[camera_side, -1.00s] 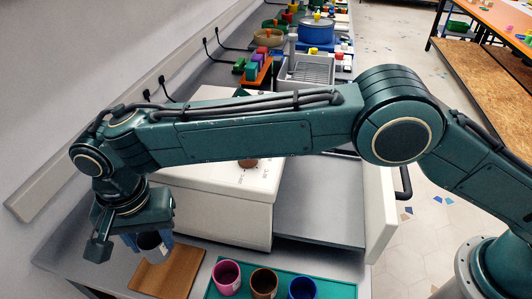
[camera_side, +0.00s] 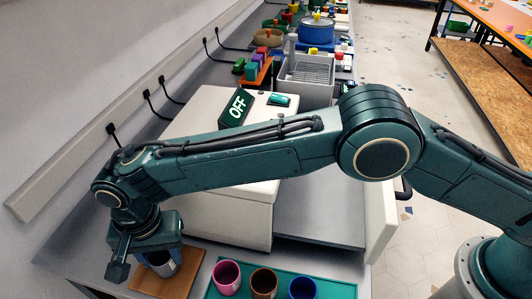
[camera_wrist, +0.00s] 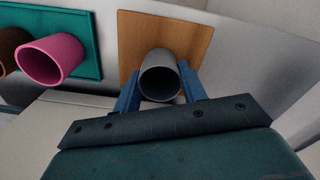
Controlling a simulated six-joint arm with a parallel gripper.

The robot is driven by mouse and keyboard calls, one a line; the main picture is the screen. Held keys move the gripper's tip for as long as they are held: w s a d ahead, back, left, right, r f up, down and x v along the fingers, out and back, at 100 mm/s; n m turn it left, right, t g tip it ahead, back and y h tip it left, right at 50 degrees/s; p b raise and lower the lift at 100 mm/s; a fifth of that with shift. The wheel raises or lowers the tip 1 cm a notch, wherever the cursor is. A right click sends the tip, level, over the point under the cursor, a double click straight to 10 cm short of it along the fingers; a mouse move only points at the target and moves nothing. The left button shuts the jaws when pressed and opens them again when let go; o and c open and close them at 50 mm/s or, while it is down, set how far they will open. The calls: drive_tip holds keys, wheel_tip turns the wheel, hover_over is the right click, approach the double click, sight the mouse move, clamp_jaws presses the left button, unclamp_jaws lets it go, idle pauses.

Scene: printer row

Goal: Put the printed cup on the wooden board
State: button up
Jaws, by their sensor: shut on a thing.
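The printed cup, grey (camera_side: 162,264), is between the fingers of my gripper (camera_side: 150,262) at the lower left of the side view. My gripper is shut on it. The cup is upright over the wooden board (camera_side: 182,279), and I cannot tell whether its base touches the wood. In the wrist view the grey cup (camera_wrist: 160,75) sits between my blue fingers (camera_wrist: 160,88), in front of the board (camera_wrist: 196,35). My gripper hides part of the cup and board in the side view.
A green mat (camera_side: 340,290) right of the board holds a pink cup (camera_side: 227,277), a brown cup (camera_side: 264,283) and a blue cup (camera_side: 302,289). A white printer with an OFF sign (camera_side: 236,108) stands behind. The wall is close on the left.

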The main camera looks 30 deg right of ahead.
drive_tip(key=o, duration=0.9)
drive_tip(key=shift+o, duration=0.2)
wheel_tip(320, 180, up, 12)
drive_tip(key=shift+r, duration=0.15)
idle(0.5)
